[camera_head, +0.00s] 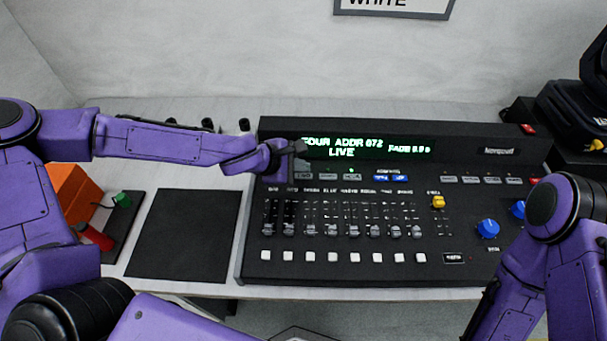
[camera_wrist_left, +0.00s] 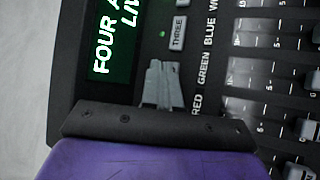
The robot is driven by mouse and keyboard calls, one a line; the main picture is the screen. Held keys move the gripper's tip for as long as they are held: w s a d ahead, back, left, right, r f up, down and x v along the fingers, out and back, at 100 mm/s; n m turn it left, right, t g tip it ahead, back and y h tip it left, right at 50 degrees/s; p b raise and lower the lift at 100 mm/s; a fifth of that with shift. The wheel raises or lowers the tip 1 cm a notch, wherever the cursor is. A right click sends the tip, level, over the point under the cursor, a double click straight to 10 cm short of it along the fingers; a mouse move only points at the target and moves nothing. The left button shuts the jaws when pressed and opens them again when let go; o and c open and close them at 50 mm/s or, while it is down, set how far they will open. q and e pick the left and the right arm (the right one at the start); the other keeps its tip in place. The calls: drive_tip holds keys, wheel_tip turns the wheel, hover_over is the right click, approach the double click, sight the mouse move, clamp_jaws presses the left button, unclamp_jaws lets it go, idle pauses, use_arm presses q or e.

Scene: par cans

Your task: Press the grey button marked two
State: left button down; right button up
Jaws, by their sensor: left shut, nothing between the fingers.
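The black lighting console (camera_head: 250,225) stands on the table in the head view. Below its lit green display (camera_head: 365,147) runs a row of small buttons. The grey button two (camera_head: 328,176) sits just left of the button marked THREE; its label is too small to read there. My left gripper (camera_head: 299,152) is shut and empty, over the display's left end, up and left of button two. In the left wrist view, the THREE button (camera_wrist_left: 178,32) is readable, and my shut fingertips (camera_wrist_left: 163,82) cover most of the spot beside it. Contact cannot be told. My right gripper is out of view.
Faders and white buttons (camera_head: 333,257) fill the console's front, with blue knobs (camera_head: 488,229) at right. A black mat (camera_head: 184,234) lies left of the console. An orange block (camera_head: 72,193) stands farther left. My right arm crosses the right front.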

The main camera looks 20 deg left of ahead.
sight(301, 178)
use_arm(q)
drive_tip(key=shift+f, duration=0.45)
drive_tip(key=shift+f+b, duration=0.35)
drive_tip(key=shift+b, duration=0.2)
idle(0.5)
drive_tip(key=shift+r+p, duration=0.8)
drive_tip(key=shift+p, duration=0.05)
wheel_tip(301, 178, up, 5)
drive_tip(key=p, duration=0.5)
drive_tip(key=shift+r, duration=0.1)
idle(0.4)
